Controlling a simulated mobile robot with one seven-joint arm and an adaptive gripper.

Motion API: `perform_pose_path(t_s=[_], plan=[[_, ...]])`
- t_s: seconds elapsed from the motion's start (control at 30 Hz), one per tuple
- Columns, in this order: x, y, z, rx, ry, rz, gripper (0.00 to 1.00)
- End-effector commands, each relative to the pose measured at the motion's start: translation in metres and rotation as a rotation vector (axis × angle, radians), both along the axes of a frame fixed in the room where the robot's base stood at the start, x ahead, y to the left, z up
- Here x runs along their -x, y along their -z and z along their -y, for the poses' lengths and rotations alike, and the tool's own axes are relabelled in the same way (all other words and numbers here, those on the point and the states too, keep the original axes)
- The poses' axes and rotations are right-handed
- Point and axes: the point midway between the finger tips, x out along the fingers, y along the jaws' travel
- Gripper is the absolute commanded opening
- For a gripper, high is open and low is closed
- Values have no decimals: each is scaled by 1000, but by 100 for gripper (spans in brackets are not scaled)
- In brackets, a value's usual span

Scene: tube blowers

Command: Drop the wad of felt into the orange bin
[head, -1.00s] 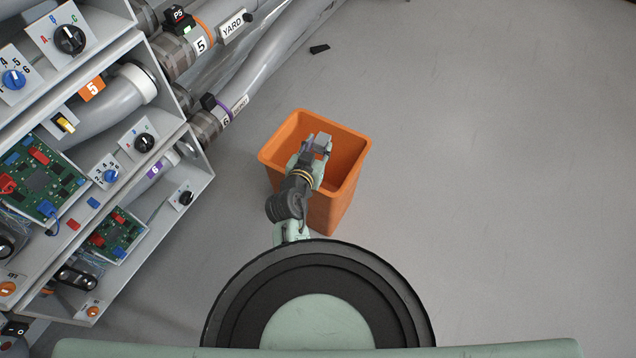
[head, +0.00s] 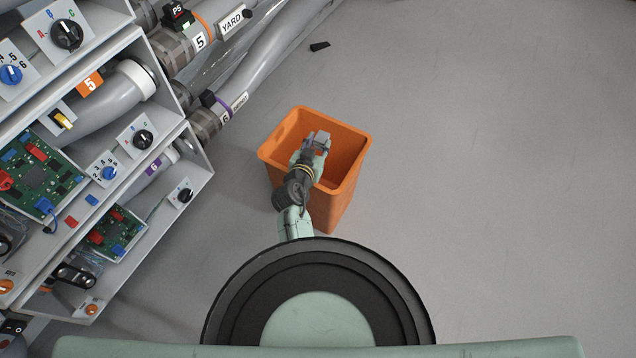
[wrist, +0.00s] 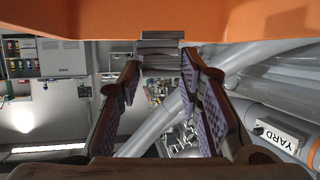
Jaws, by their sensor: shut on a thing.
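I take this piece to be the wad of felt, held by the fingers. The bin's floor is partly hidden by my arm.
A rack of control panels with knobs and circuit boards (head: 125,235) stands at the left. Large grey tubes (head: 260,75) run up from it, one labelled YARD. A small black object (head: 319,46) lies on the floor. The floor to the right is clear.

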Motion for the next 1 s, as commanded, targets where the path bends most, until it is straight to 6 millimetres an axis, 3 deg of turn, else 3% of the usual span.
perform_pose_path(t_s=[0.1, 0.4, 0.43, 0.77, 1.0], plan=[[0, 13, 0, 0, 0, -1, 14], [0, 14, 0, 0, 0, 0, 14], [0, 14, 0, 0, 0, 0, 34], [0, 14, 0, 0, 0, 0, 56], [0, 14, 0, 0, 0, -1, 56]])
